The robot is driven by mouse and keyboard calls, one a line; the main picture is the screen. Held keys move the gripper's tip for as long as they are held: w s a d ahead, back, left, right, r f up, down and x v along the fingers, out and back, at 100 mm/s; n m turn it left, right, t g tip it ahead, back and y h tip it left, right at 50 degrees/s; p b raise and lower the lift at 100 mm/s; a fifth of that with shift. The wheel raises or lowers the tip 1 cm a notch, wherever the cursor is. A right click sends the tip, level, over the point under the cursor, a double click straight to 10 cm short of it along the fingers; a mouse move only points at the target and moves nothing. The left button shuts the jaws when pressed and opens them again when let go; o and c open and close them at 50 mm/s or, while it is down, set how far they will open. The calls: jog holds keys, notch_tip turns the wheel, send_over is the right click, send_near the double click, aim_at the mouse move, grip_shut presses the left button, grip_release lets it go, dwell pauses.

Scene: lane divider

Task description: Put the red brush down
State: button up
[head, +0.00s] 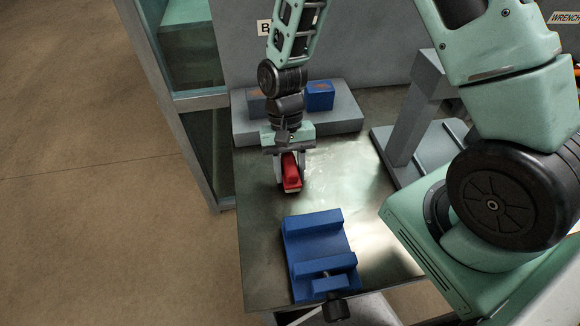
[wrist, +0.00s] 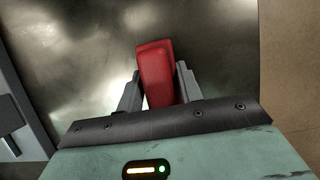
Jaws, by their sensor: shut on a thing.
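The red brush (head: 291,171) is a red block with a pale strip along its lower edge in the head view. My gripper (head: 290,180) is shut on it, over the metal table top (head: 345,185). In the wrist view the red brush (wrist: 157,75) stands out between the two grey fingers of my gripper (wrist: 158,85), tilted slightly. I cannot tell whether its underside touches the table or hangs just above it.
A blue vise (head: 318,245) stands on the table in front of the brush. A grey stand (head: 405,130) is to the right. Bare table lies left and right of the brush.

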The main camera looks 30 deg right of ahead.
jog(key=shift+f, duration=0.2)
jog(key=o, duration=0.9)
jog(key=shift+r, duration=0.2)
jog(key=b+v, duration=0.1)
jog(key=v, duration=1.1)
jog(key=s+a+r+n+t, duration=0.1)
jog(key=s+a+r+n, duration=0.1)
jog(key=s, duration=0.4)
jog(key=s+a+r+n+t, duration=0.2)
jog(key=s+a+r+n, duration=0.1)
jog(key=s+n, duration=0.2)
jog(key=s+a+r+n+t, duration=0.1)
jog(key=s+a+r+n, duration=0.1)
jog(key=s, duration=0.4)
jog(key=shift+s+a+r+n+h, duration=0.15)
jog(key=shift+a+r+n+h, duration=0.1)
jog(key=shift+n, duration=0.35)
jog(key=shift+s+a+r+n+h, duration=0.1)
jog(key=shift+s+r+n+h, duration=0.15)
jog(key=shift+n, duration=0.35)
